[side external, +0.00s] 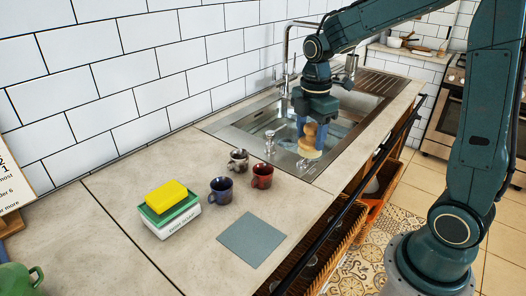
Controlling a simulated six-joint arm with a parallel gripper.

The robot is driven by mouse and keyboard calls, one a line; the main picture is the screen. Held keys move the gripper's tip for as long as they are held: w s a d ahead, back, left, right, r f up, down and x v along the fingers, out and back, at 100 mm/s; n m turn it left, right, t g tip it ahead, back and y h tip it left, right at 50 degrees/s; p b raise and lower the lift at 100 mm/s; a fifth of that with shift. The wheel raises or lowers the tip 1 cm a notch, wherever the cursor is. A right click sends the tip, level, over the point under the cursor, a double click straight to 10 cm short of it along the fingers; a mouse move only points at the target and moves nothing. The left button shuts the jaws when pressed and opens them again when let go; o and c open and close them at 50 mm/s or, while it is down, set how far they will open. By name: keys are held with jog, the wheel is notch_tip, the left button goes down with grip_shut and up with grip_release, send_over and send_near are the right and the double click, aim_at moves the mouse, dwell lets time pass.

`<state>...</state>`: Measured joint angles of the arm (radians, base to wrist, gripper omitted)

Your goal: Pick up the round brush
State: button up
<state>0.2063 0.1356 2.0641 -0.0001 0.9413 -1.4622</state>
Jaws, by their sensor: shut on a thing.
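The round brush (309,141) has a light wooden knob on top and a pale round lower part. My gripper (314,128) is pointing down over the front side of the sink and is shut on the brush. The brush is upright between the fingers, over or just above the sink's metal rim; I cannot tell whether it touches the rim.
The steel sink (240,126) with a tall faucet (287,70) surrounds the gripper. A glass-like stopper or dispenser (270,143) is left of the brush. A patterned mug (238,161), a blue mug (221,190) and a red mug (262,176) stand nearby.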

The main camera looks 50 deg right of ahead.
aim_at(311, 125)
jog(key=shift+r, duration=2.95)
jog(key=shift+o, duration=1.3)
jog(key=shift+c, duration=0.8)
jog(key=shift+w+d, duration=0.3)
jog(key=shift+w, duration=0.05)
jog(key=w+d+f, duration=0.6)
jog(key=w+d, duration=0.1)
jog(key=d, duration=0.4)
jog(key=w+d+f, duration=0.6)
jog(key=w+d, duration=0.2)
jog(key=d, duration=0.3)
jog(key=shift+w+f, duration=0.15)
jog(key=shift+f, duration=0.2)
